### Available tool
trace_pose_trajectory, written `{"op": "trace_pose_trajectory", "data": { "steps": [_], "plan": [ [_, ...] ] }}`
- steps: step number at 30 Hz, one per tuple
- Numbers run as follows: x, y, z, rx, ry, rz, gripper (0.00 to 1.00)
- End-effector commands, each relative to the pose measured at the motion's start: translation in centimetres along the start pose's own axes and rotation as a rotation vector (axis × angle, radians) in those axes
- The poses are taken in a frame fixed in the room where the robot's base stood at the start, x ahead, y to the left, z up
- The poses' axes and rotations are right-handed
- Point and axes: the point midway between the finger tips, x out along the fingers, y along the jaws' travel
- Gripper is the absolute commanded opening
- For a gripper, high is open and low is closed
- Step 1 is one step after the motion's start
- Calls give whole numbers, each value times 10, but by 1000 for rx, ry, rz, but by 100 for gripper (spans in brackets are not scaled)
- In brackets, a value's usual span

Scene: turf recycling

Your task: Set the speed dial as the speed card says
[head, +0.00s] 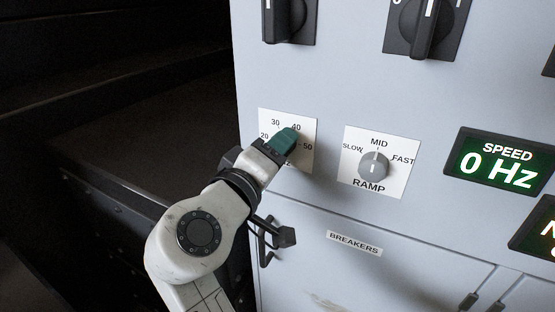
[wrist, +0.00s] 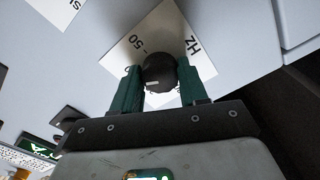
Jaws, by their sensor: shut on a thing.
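The speed dial is a dark round knob (wrist: 159,70) on a white plate (head: 306,127). The plate has marks 20, 30, 40 and 50 in the head view, and 50 and HZ show in the wrist view. My gripper (head: 287,140) has its green fingers on either side of the knob and is shut on it; it also shows in the wrist view (wrist: 160,84). The gripper hides the knob in the head view. A small pale mark shows on the knob, but I cannot tell which number it points to. The speed display (head: 498,165) reads 0 Hz. No speed card is readable in view.
A grey RAMP knob (head: 373,166) on its own plate is just right of the dial. Two black rotary switches (head: 289,18) (head: 428,26) sit above. Below are a BREAKERS label (head: 354,243) and a black door handle (head: 272,238). Dark space lies left of the cabinet.

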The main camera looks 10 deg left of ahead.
Motion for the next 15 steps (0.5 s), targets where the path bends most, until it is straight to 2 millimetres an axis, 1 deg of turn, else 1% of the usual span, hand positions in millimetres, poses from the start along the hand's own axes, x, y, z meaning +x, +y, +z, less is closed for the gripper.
{"op": "trace_pose_trajectory", "data": {
  "steps": [1, 15],
  "plan": [
    [0, -3, 2, 10, -4, -3, 13],
    [0, -3, 2, 33, -5, -4, 13]
  ]
}}
